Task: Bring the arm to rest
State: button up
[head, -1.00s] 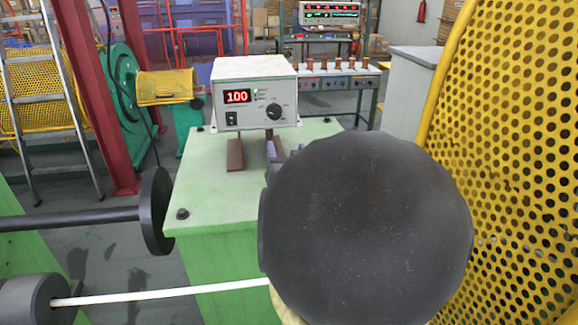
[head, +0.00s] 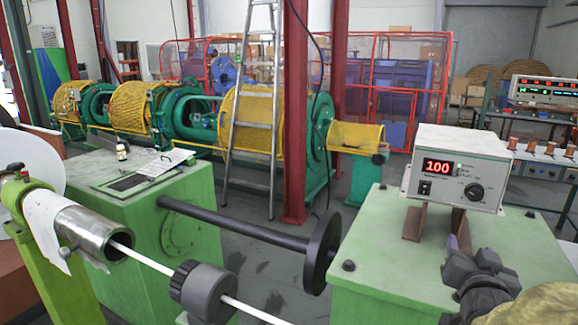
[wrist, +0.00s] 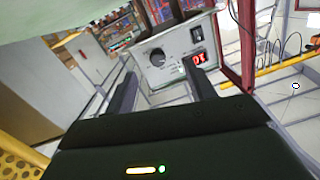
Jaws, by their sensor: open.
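My gripper shows in the wrist view (wrist: 163,85) with its two dark fingers apart and nothing between them. Beyond the fingers is the white control box, which appears upside down there (wrist: 172,50). In the head view, part of my arm shows at the lower right, and my gripper (head: 457,248) is small and partly hidden there, in front of the control box (head: 458,170). The box has a red display reading 100 and a black knob. It stands on brown supports on a green cabinet (head: 390,262). I cannot tell the gap between gripper and box.
A black shaft with a disc (head: 319,252) reaches towards the cabinet. A white rod runs through a dark grey roller (head: 203,290) at the front. A ladder (head: 252,120) and a red post (head: 296,110) stand behind.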

jog(key=w+a+f+n+g+y+p, duration=0.25)
jog(key=a+f+g+y+p, duration=0.25)
jog(key=a+f, duration=0.45)
jog(key=s+a+f+n+g+y+p, duration=0.1)
jog(key=s+a+n+g, duration=0.1)
jog(key=a, duration=0.5)
jog(key=s+a+f+n+g+y+p, duration=0.2)
jog(key=s+a+n+g, duration=0.1)
jog(key=s+a+g, duration=0.2)
jog(key=shift+s+a+f+g+p, duration=0.2)
jog(key=shift+s+a+g+p, duration=0.1)
jog(key=shift+s+a, duration=0.65)
dwell(0.4)
